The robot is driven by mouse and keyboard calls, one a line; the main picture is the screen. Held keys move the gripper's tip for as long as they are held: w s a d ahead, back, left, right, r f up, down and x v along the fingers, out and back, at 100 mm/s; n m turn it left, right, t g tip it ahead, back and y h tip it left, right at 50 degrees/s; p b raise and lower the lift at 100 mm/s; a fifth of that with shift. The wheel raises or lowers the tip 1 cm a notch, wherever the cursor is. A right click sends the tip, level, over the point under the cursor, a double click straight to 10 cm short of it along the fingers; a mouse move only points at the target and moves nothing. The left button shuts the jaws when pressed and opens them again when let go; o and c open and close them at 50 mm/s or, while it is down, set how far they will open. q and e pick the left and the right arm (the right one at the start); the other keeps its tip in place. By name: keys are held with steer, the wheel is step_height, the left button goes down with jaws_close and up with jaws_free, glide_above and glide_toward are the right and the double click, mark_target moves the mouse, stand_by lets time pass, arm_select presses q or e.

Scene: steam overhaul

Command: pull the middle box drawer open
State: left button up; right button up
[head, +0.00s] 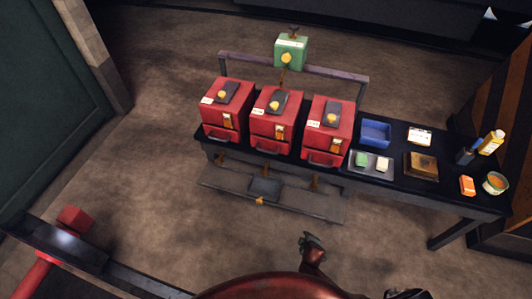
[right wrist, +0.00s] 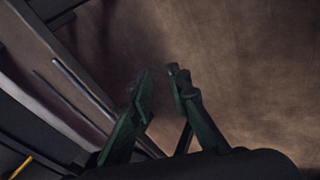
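The middle red box (head: 275,118) stands on a black bench between the left red box (head: 228,108) and the right red box (head: 326,130). The middle box has a drawer front with a bar handle (head: 267,147) low on its near face, and the drawer looks closed. My right gripper (head: 312,240) is over the floor in front of the bench, well apart from the boxes. In the right wrist view its green fingers (right wrist: 159,76) lean toward each other with a narrow gap, and nothing is between them. My left gripper is not in view.
A low shelf (head: 290,201) runs beneath the boxes. The floor before the bench is clear.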

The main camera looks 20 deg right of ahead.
steer(key=w+a+r+n+t+b, duration=0.2)
steer(key=w+a+r+n+t, duration=0.15)
steer(key=w+r, duration=1.1)
steer(key=n+t+h+b, duration=0.1)
steer(key=n+t+b, duration=0.1)
steer(key=t, duration=0.4)
glide_toward(267, 151)
steer(key=w+f, duration=0.1)
steer(key=w, duration=0.2)
steer(key=shift+g, duration=0.25)
steer(key=x, duration=0.2)
steer(key=b+x, duration=0.1)
steer(key=x, duration=0.1)
steer(key=b+x, duration=0.1)
steer(key=x, duration=0.2)
steer(key=shift+d, duration=0.3)
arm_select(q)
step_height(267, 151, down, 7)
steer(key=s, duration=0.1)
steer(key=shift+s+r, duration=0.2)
arm_select(e)
steer(key=shift+w+r, duration=0.1)
jaws_close()
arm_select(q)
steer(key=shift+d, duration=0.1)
